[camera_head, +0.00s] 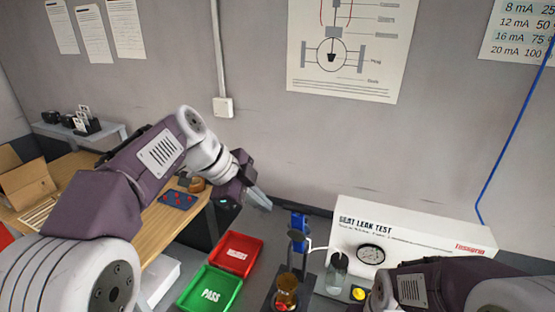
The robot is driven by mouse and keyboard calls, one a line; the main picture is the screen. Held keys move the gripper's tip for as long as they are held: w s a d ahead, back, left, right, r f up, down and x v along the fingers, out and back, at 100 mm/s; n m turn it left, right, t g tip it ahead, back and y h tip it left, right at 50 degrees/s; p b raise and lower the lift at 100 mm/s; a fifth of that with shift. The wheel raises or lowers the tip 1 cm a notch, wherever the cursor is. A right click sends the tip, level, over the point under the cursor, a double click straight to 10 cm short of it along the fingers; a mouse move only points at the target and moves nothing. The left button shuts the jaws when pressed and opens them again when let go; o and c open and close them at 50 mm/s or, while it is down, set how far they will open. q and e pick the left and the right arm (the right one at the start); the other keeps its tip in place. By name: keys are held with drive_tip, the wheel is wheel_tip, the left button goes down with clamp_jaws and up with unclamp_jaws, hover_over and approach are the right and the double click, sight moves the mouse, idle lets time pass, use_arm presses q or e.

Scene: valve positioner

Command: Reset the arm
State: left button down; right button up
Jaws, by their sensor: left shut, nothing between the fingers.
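My left arm comes in from the left and reaches over the wooden bench. Its gripper (259,199) is shut and empty, held in the air in front of the grey wall, above and left of the blue-topped stand. My right arm (440,285) shows at the bottom right. Its gripper cannot be seen.
The white leak test box (425,232) with a round gauge (371,254) stands at right. In front are a stand with a blue clamp (299,222), a brass part (287,283) and a clear bottle (337,270). Red (237,254) and green (210,290) trays lie left of them.

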use_arm(q)
drive_tip(key=s+a+f+n+y, duration=0.2)
drive_tip(key=s+f+n, duration=0.3)
drive_tip(key=f, duration=0.3)
drive_tip(key=s+a+f+n+g+y, duration=0.1)
drive_tip(key=s+a+f+n+y, duration=0.1)
drive_tip(key=s+a+f+n, duration=0.3)
drive_tip(key=s+a+f+n+g+y, duration=0.1)
drive_tip(key=s+a+f+n, duration=0.3)
drive_tip(key=f+n, duration=0.6)
wheel_tip(320, 180, down, 3)
drive_tip(key=shift+s+a+f+y, duration=0.1)
drive_tip(key=shift+s+a+y, duration=0.25)
drive_tip(key=shift+s, duration=0.35)
